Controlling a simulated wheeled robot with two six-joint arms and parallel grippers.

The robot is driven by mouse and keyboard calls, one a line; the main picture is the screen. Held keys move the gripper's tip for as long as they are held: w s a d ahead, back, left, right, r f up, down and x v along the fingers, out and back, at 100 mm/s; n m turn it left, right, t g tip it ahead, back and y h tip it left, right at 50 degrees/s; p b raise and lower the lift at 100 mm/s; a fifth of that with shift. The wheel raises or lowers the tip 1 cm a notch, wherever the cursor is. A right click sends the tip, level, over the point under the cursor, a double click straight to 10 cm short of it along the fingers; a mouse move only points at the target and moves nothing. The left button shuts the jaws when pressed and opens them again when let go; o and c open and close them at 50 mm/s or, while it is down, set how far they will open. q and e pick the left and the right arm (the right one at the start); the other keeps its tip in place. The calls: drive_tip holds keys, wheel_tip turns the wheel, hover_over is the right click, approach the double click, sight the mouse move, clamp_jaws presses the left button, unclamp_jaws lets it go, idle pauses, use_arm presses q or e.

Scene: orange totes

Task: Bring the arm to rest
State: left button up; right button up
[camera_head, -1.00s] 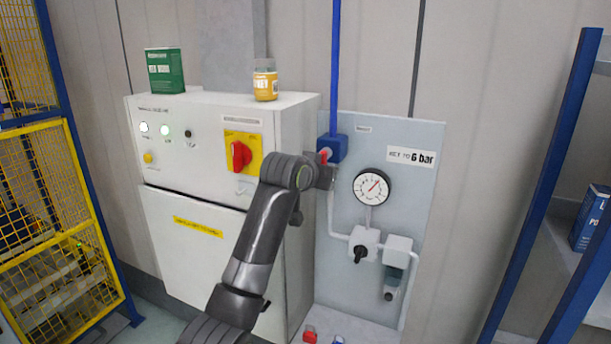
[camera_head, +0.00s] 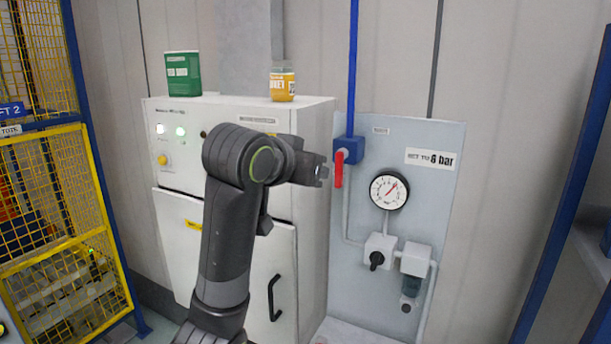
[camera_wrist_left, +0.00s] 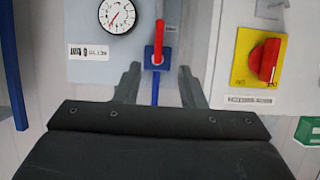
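My left arm rises from the bottom of the head view, and its gripper (camera_head: 320,172) points right, just left of a red valve handle (camera_head: 339,170) on a blue valve body (camera_head: 350,150). In the left wrist view the two fingers of the gripper (camera_wrist_left: 159,80) stand apart with nothing between them. The red handle (camera_wrist_left: 158,40) lies beyond the fingertips, with the blue pipe behind the gap; it looks clear of the fingers. The handle hangs down in the head view. My right gripper is in neither view.
A pressure gauge (camera_head: 389,191) and a black knob (camera_head: 376,260) sit on the grey panel (camera_head: 440,215). A white cabinet (camera_head: 315,230) stands behind my arm, with a green box (camera_head: 183,73) and a yellow jar (camera_head: 282,85) on top. Its red switch (camera_wrist_left: 265,60) shows in the wrist view. Yellow fencing (camera_head: 60,215) is left.

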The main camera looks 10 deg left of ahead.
use_arm(q)
drive_tip(key=shift+s+r, duration=0.15)
drive_tip(key=shift+s, duration=0.1)
